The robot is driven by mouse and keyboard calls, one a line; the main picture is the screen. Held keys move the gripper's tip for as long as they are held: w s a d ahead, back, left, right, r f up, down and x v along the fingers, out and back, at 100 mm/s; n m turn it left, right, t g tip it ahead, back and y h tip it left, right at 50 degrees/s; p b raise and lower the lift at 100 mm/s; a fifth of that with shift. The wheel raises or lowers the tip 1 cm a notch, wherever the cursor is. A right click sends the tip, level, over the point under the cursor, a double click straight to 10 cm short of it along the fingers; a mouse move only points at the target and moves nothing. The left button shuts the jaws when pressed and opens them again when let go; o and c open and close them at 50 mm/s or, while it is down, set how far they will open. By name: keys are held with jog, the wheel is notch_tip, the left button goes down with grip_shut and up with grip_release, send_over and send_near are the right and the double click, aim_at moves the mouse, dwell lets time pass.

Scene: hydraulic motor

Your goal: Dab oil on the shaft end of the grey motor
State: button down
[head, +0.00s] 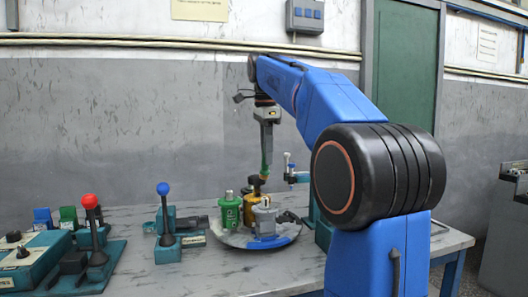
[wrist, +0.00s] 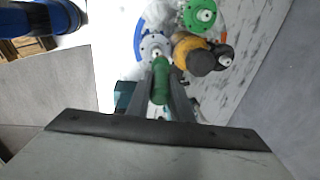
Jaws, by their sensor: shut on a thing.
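My gripper (head: 267,148) is shut on a green-handled tool (head: 265,165) that points down above the round turntable (head: 230,237). In the wrist view the green handle (wrist: 161,82) sits between my two fingers, and it hides its lower end. The grey motor (head: 264,221) stands at the front of the turntable, with its light shaft end up. In the wrist view the grey motor (wrist: 153,46) shows just beyond the handle. In the head view the tool is above and behind the grey motor's top. I cannot tell whether its tip touches anything.
A green motor (head: 230,212), a yellow one (head: 251,203) and a black one (head: 288,217) share the turntable. Lever stands with a red knob (head: 90,201) and a blue knob (head: 163,189) are to the left. A teal stand (head: 322,232) is close right.

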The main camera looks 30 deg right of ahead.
aim_at(267, 171)
jog(key=shift+f, duration=2.6)
jog(key=shift+f, duration=0.65)
dwell(0.3)
jog(key=shift+r, duration=0.1)
jog(key=shift+r, duration=3.45)
